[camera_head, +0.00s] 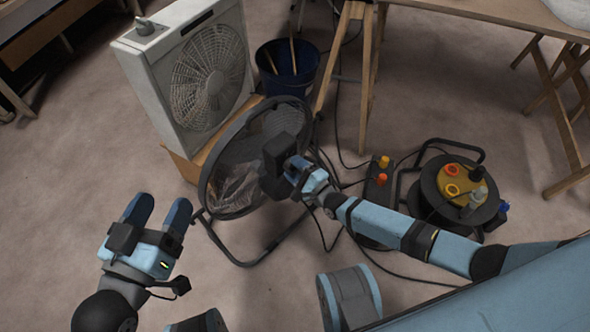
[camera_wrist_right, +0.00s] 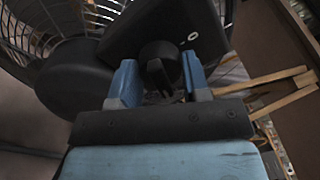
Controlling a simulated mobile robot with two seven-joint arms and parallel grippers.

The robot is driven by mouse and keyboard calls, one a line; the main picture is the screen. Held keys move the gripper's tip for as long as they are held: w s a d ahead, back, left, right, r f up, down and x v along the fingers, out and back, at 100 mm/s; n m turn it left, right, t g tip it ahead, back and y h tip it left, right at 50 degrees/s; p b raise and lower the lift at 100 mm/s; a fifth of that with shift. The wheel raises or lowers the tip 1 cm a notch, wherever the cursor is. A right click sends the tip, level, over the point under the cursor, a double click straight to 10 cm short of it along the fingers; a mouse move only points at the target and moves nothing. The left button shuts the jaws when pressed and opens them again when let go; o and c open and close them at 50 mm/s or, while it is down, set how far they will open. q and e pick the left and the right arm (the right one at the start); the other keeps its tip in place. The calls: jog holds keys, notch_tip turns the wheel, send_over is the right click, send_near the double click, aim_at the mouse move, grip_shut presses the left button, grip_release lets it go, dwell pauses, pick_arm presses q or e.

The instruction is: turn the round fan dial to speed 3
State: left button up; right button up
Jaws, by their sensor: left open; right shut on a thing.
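The round black fan (camera_head: 211,160) stands on the floor in a tilted ring frame, with a dark control box (camera_head: 275,158) on its back. My right gripper (camera_head: 292,168) reaches that box from the right. In the right wrist view the box (camera_wrist_right: 195,30) fills the upper middle, and the dark round dial (camera_wrist_right: 160,55) sits between the blue fingers of my right gripper (camera_wrist_right: 158,82), which are shut on it. A small pale mark shows on the box beside the dial; I cannot read the speed setting. My left gripper (camera_head: 158,212) is open and empty above the floor, left of the fan.
A white box fan (camera_head: 160,85) with a knob on top stands behind the round fan. Cables cross the floor. Wooden trestles (camera_head: 368,70) stand behind. Floor at left is clear.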

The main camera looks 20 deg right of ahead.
jog(key=m+b, duration=0.2)
jog(key=m, duration=0.2)
jog(key=shift+f, duration=0.1)
pick_arm(q)
jog(key=shift+w+f+m+g+b, duration=0.15)
jog(key=shift+f+m+g+b, duration=0.25)
jog(key=shift+f, duration=1.25)
pick_arm(e)
jog(key=shift+m+h, duration=0.4)
jog(key=shift+m, duration=0.5)
pick_arm(q)
jog(key=shift+w+r, duration=0.1)
jog(key=shift+r, duration=0.2)
pick_arm(e)
jog(key=o, duration=0.9)
jog(key=shift+c, duration=0.2)
jog(key=shift+o, duration=0.3)
pick_arm(q)
jog(key=shift+f, duration=0.1)
